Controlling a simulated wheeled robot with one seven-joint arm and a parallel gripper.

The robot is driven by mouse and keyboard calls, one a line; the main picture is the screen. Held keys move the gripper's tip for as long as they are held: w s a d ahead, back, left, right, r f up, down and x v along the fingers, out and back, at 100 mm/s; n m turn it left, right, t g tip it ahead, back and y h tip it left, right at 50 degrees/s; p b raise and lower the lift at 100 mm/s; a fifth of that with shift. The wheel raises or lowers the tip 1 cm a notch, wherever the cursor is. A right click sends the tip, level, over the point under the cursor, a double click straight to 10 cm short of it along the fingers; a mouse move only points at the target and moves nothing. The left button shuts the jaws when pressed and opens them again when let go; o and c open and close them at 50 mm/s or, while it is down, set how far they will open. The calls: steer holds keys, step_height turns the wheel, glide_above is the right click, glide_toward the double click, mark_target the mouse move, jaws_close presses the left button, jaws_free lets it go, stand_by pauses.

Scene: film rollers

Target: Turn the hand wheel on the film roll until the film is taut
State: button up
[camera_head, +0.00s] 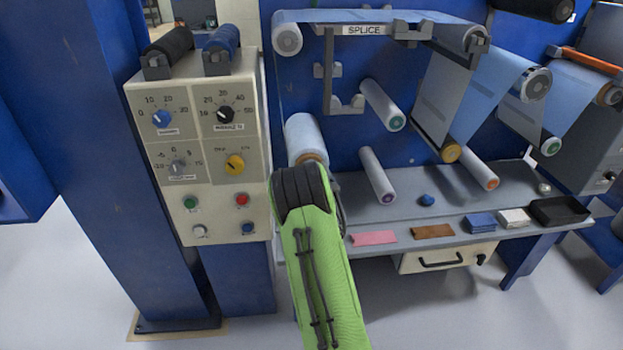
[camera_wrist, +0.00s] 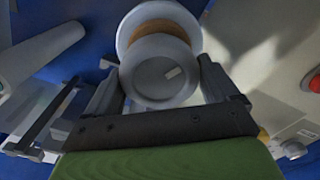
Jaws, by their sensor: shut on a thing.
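The film roll (camera_head: 304,136) is a pale blue cylinder with a brown core on the blue machine panel, left of centre in the head view. The hand wheel (camera_wrist: 160,72) is a round grey disc with a small pale mark, in front of the brown core in the wrist view. My gripper (camera_wrist: 160,82) is shut on the hand wheel, with one dark finger on each side of its rim. In the head view my green arm hides the wheel and fingers. Pale blue film (camera_head: 380,17) runs across the top rollers; whether it is taut at the roll I cannot tell.
A control box (camera_head: 196,150) with dials and buttons stands left of my arm. Several rollers (camera_head: 382,105) stick out of the panel on the right. The shelf (camera_head: 385,212) below holds a pink pad (camera_head: 374,238), a brown pad (camera_head: 432,231) and a black tray (camera_head: 558,210).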

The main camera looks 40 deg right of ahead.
stand_by(0.3)
steer(key=o, duration=0.8)
steer(key=p+v, duration=0.4)
steer(key=v, duration=1.1)
steer(key=shift+s+a, duration=0.25)
steer(key=shift+a, duration=0.05)
